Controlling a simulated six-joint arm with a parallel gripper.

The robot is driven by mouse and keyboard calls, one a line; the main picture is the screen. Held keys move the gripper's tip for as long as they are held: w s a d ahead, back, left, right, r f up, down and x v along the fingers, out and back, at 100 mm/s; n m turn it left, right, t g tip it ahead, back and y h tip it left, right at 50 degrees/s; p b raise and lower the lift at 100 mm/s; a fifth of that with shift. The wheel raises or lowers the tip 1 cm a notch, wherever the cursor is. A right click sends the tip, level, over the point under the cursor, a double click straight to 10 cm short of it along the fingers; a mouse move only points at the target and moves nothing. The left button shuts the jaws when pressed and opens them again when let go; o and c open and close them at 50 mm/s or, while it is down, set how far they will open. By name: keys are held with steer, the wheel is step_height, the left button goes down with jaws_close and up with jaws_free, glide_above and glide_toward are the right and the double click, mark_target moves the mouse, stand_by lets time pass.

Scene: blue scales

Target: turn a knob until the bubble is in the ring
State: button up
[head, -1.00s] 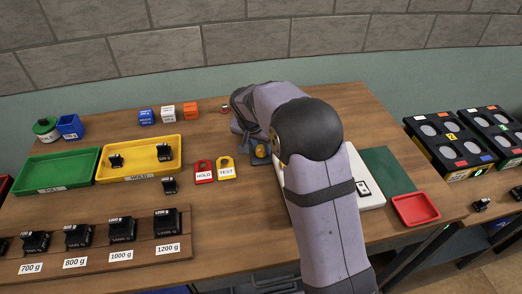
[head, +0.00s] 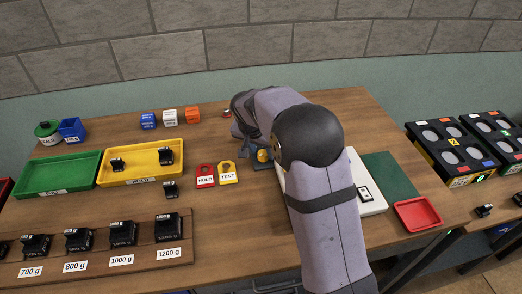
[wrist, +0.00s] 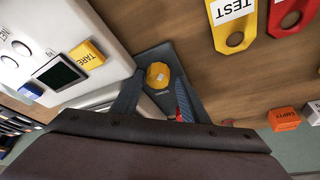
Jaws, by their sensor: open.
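The yellow knob (wrist: 158,75) sits on a dark grey base beside the white scale (wrist: 105,25) in the wrist view. It shows in the head view (head: 264,156) at the scale's left. My gripper (wrist: 160,80) is open, with one fingertip on each side of the knob in the picture. I cannot tell whether the fingers touch it. The scale (head: 375,207) is mostly behind my arm in the head view. Its dark display (wrist: 60,73) and yellow TARE button (wrist: 88,53) show in the wrist view. I cannot make out the bubble or its ring.
A red HOLD tag (head: 205,176) and a yellow TEST tag (head: 228,173) lie left of the knob. Yellow (head: 112,182) and green (head: 30,192) trays stand further left. A red tray (head: 435,220) and green mat (head: 380,165) are on the right. Black weights line the front left.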

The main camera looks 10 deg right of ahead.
steer(key=shift+s+d, duration=0.15)
steer(key=shift+d, duration=0.05)
steer(key=shift+r+p, duration=0.3)
steer(key=shift+r, duration=0.1)
steer(key=p+v, duration=0.2)
steer(key=v, duration=0.2)
steer(key=shift+s+a+r, duration=0.15)
steer(key=shift+r, duration=0.2)
steer(key=shift+a+p+v, duration=0.25)
steer(key=shift+p+v, duration=0.25)
steer(key=shift+v, duration=0.75)
